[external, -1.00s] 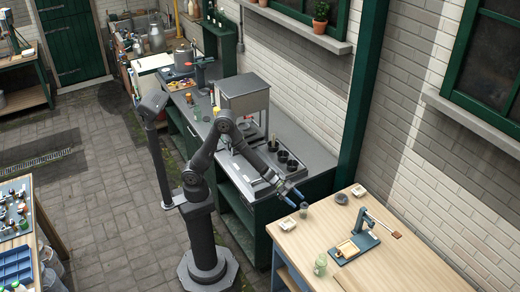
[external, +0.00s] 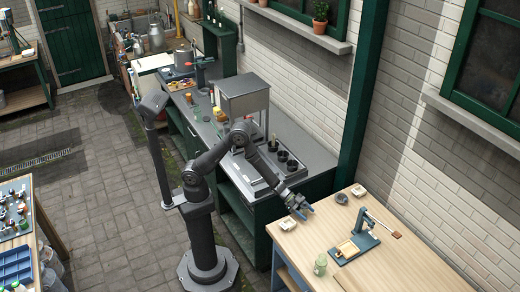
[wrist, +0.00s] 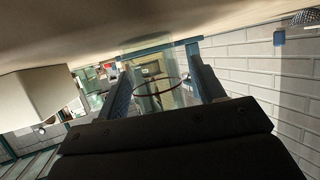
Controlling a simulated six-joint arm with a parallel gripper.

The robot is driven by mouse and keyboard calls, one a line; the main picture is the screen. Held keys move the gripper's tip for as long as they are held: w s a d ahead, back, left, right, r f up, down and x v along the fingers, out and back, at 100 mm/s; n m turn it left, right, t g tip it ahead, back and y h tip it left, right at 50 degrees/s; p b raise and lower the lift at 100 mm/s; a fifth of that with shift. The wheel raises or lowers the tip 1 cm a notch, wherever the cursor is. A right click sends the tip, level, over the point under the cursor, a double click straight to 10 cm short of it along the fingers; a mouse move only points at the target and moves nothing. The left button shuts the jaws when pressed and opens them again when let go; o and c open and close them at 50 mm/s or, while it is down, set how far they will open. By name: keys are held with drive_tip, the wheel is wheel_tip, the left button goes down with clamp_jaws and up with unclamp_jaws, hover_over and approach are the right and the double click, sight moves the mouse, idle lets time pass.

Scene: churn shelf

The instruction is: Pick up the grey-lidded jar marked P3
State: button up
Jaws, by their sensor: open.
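In the external view my gripper (external: 303,210) is low over the left end of the wooden bench (external: 330,225), its fingers reaching forward. A small jar stood at this spot a second ago and is now mostly hidden by the gripper. In the wrist view a clear glass vessel with a thin dark ring (wrist: 158,88) shows between the two open fingers (wrist: 158,62); it seems to be that jar. I cannot see a gap or contact clearly on either side. No P3 mark can be read, and I cannot make out a grey lid.
A pale dish (external: 288,223) is just left of my gripper, with a grey bowl (external: 342,198) and another dish (external: 359,190) behind to the right. A blue lever fixture (external: 358,247) and a greenish jar (external: 320,264) stand nearer the front. The bench's right part is clear.

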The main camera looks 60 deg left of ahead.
drive_tip(key=shift+c, duration=0.2)
drive_tip(key=c, duration=1.1)
